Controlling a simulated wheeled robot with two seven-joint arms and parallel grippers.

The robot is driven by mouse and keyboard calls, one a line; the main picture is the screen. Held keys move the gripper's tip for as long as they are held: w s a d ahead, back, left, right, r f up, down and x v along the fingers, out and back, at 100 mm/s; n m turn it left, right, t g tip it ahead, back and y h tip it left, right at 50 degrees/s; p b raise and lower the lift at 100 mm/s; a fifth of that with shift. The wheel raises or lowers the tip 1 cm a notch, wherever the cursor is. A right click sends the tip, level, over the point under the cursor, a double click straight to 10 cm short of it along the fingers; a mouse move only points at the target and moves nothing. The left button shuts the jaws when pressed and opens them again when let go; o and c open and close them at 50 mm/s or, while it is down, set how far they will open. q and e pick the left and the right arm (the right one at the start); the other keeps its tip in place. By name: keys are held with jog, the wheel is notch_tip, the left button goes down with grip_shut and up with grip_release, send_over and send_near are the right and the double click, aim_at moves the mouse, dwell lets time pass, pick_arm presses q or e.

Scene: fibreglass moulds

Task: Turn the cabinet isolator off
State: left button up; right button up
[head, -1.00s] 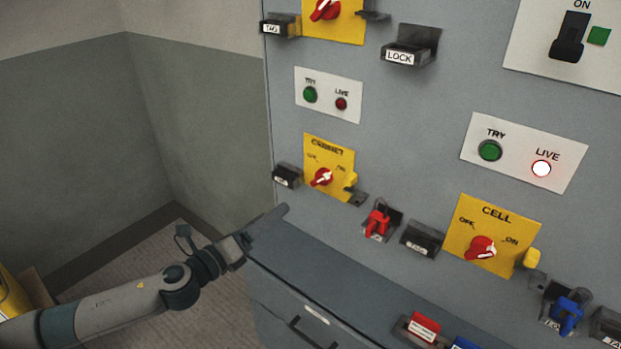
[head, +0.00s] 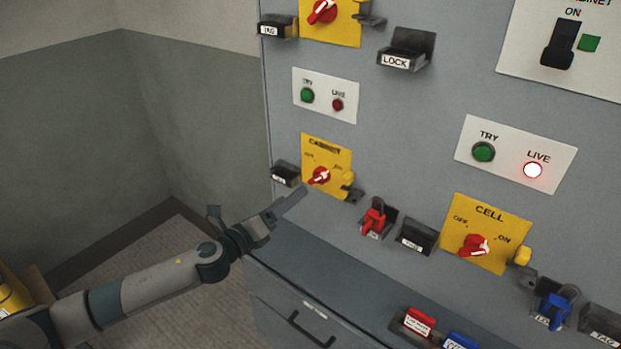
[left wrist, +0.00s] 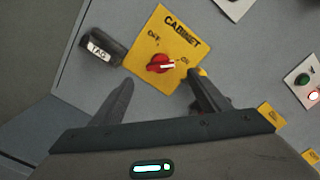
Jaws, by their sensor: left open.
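The cabinet isolator is a red knob (head: 319,176) on a yellow plate (head: 342,158) marked CABINET, on the grey panel. In the left wrist view the knob (left wrist: 160,64) lies ahead of my fingers, and its white mark points toward ON. My left gripper (head: 290,205) is in front of the panel, below and left of the knob in the head view. In the left wrist view my left gripper (left wrist: 161,82) is open and empty, its fingers spread to either side below the knob. No contact with the knob shows. My right gripper is out of view.
A black TAG holder (head: 285,174) is left of the plate; a red padlock (head: 374,216) hangs to its right. The CELL isolator (head: 475,246) is further right. A grey ledge (head: 320,265) juts out below.

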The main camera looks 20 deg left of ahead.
aim_at(314, 179)
pick_arm(q)
jog(key=p+x, duration=0.2)
jog(key=x, duration=0.8)
jog(key=shift+s, duration=0.1)
jog(key=c, duration=1)
